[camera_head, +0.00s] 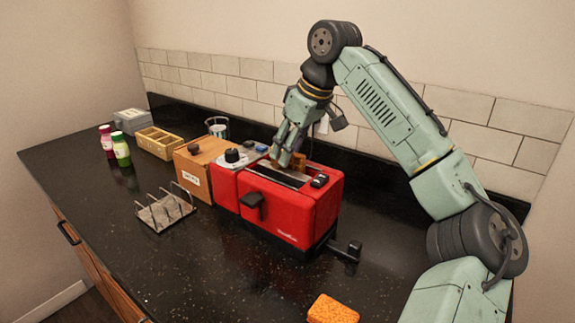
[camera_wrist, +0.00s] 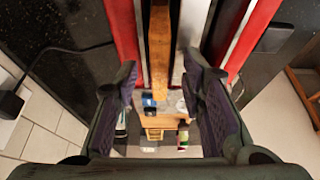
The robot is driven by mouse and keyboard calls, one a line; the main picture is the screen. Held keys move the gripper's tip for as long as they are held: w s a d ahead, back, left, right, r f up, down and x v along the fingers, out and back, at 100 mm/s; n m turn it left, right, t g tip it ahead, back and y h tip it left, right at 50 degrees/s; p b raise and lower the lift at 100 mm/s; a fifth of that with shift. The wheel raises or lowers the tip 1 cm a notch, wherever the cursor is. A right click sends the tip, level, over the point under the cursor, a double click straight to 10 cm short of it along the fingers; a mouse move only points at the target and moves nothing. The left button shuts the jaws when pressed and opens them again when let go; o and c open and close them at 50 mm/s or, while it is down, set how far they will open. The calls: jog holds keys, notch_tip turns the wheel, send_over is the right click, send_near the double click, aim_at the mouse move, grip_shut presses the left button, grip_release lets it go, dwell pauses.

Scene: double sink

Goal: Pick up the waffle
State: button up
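The waffle (camera_head: 298,160) is a brown piece sticking up from the slot of the red toaster (camera_head: 295,208). In the wrist view, the waffle (camera_wrist: 160,45) is a narrow orange-brown strip, seen edge-on between the slot's metal walls. My gripper (camera_head: 288,158) points down over the toaster's top, close to the waffle, and partly hides it in the head view. In the wrist view my gripper (camera_wrist: 162,70) is open, with one finger on each side of the strip's line and a gap between them. I cannot tell how deep the fingertips are relative to the waffle.
A wooden box (camera_head: 196,176) stands against the toaster's left. A wire rack (camera_head: 165,210) is in front, an orange sponge-like block (camera_head: 333,309) at the near edge. Bottles (camera_head: 121,150), a wooden crate (camera_head: 157,142) and a glass (camera_head: 217,128) stand farther left. The front counter is largely clear.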

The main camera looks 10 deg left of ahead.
jog(key=shift+a+f, duration=0.1)
jog(key=shift+f, duration=0.05)
grip_shut()
dwell(0.4)
